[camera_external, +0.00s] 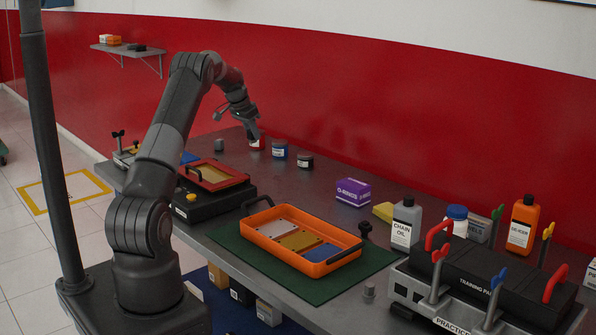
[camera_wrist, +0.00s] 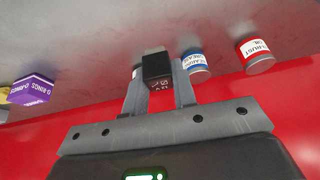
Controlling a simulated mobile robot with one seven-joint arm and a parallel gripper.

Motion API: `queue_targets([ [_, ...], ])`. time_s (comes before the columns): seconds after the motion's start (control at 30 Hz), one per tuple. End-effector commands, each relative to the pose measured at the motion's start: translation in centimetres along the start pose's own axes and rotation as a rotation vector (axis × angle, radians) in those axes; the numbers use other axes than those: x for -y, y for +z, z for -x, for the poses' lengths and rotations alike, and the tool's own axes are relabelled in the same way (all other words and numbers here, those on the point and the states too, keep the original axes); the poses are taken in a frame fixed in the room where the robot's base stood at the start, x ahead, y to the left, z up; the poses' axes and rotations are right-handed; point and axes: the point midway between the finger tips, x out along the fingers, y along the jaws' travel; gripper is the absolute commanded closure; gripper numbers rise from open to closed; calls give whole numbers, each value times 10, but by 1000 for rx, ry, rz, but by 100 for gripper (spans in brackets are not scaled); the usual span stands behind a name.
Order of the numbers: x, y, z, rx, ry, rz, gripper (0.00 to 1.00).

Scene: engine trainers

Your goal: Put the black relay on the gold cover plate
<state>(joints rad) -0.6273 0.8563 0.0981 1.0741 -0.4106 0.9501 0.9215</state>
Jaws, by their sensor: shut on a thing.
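My gripper (camera_wrist: 160,82) is shut on the black relay (camera_wrist: 157,68), which sits between its two fingers in the wrist view. In the external view my gripper (camera_external: 254,132) is raised over the far part of the bench, near the cans. The relay is too small to make out there. The gold cover plate (camera_external: 300,241) lies in an orange tray (camera_external: 289,263) between a silver plate (camera_external: 271,228) and a blue plate (camera_external: 322,253). The tray is well to the right of and nearer than my gripper.
Red (camera_external: 257,145), blue (camera_external: 279,151) and black (camera_external: 305,162) cans stand along the back. A purple O-rings box (camera_external: 353,191), chain oil bottle (camera_external: 405,222) and training panel (camera_external: 480,275) are right. A red-framed box (camera_external: 220,187) is left. The bench between cans and tray is mostly clear.

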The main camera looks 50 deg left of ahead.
Motion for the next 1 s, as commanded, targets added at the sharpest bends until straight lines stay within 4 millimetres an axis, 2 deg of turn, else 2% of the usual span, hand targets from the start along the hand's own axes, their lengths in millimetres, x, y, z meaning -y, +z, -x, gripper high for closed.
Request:
queue_targets([
  [0.13, -3, -1, 0, 0, 2, -4, 97],
  [0.2, -11, -2, 0, 2, 11, -21, 97],
  [0.27, -24, -6, 2, 3, 24, -53, 97],
  [0.37, -61, -12, 5, 7, 63, -138, 97],
  [0.53, -151, -18, 13, 17, 155, -350, 97],
  [0.67, -222, -12, 22, 21, 228, -524, 97],
  [0.7, -244, -9, 25, 22, 250, -578, 97],
  [0.87, -328, 12, 39, 22, 340, -797, 97],
  [1.0, -398, 41, 54, 20, 419, -991, 97],
])
